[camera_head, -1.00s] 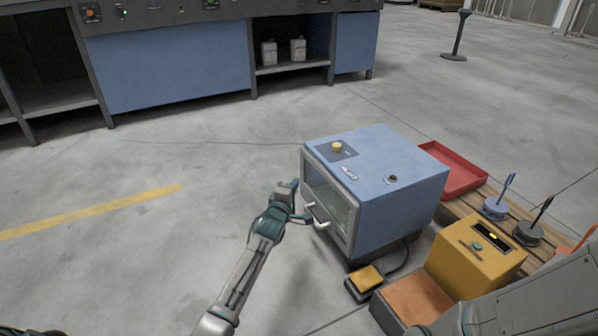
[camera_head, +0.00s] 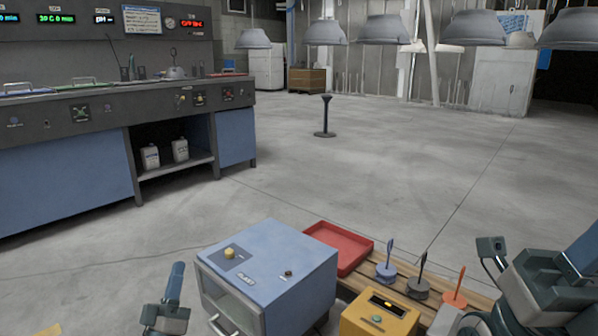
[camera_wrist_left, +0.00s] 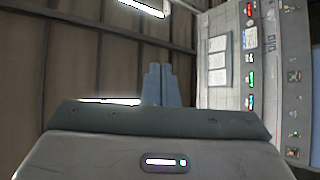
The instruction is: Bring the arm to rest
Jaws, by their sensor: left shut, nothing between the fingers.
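My left gripper (camera_head: 177,277) stands upright at the bottom of the head view, left of the blue box (camera_head: 275,265). Its fingers point up and are closed together with nothing between them. In the left wrist view the shut fingers (camera_wrist_left: 160,85) point toward the ceiling and a wall panel. The box has a glass front door with a light handle (camera_head: 222,325), and a gap shows between gripper and box. My right gripper (camera_head: 510,255) is partly in view at the lower right; its finger opening is unclear.
A red tray (camera_head: 340,247), several upright-handled discs (camera_head: 421,285) and a yellow box (camera_head: 380,318) stand right of the blue box. A long counter (camera_head: 65,165) is at the back left. Grey hoods (camera_head: 391,30) hang at the back.

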